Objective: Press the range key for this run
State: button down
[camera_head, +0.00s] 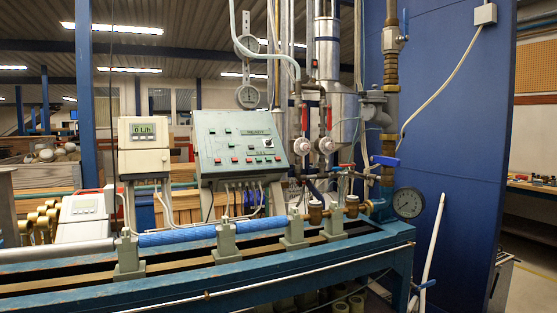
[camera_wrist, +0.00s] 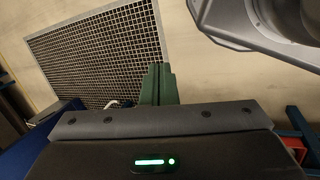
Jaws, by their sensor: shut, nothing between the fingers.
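The grey-green sloped control panel (camera_head: 206,141) stands behind the bench in the head view. It carries small red and green keys, a dark knob (camera_head: 268,142) and a label plate or display near its top, too small to read. I cannot tell which key is the range key. A cream meter box (camera_head: 145,160) to its left has a display (camera_head: 143,133) reading "0 L/h". My gripper (camera_wrist: 158,70) shows in the wrist view, its dark green fingers together and empty, pointing at a pale wall with a grille. Neither panel nor keys show there; my gripper is not in the head view.
A blue bench (camera_head: 330,272) with a blue pipe (camera_head: 178,237) on grey clamps runs before the panel. Valves, vertical pipes and a pressure gauge (camera_head: 407,203) stand to the right. A grille (camera_wrist: 95,55) and a grey rounded part (camera_wrist: 265,22) show in the wrist view.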

dwell(0.8)
jog(key=w+a+r+n+t+h+p, duration=0.1)
jog(key=w+a+r+n+t+p, duration=0.3)
jog(key=w+r, duration=0.8)
jog(key=w+a+r+n+t+h+p, duration=0.1)
jog(key=w+a+r+n+t+p, duration=0.45)
jog(key=w+r, duration=0.7)
jog(key=w+a+r+n+t+y+p, duration=0.1)
jog(key=w+a+r+n+p, duration=0.1)
jog(key=w+a+r, duration=0.6)
jog(key=w+a+r+n+t+y+p, duration=0.1)
jog(key=w+a+r+n+t+p, duration=0.15)
jog(key=a+r, duration=0.45)
jog(key=a+r+n+t+y+p, duration=0.1)
jog(key=a+r+n+y+p, duration=0.1)
jog(key=a+r, duration=0.4)
jog(key=s+a+r+n+t+y+p, duration=0.1)
jog(key=a+r, duration=0.6)
jog(key=a, duration=1)
jog(key=a+r+n+t+y+p, duration=0.2)
jog(key=a+r+n+y+p, duration=0.2)
jog(key=a+r, duration=0.3)
jog(key=a+n+y, duration=0.1)
jog(key=a, duration=0.3)
jog(key=shift+s+a+t, duration=0.35)
jog(key=shift+s+t, duration=0.05)
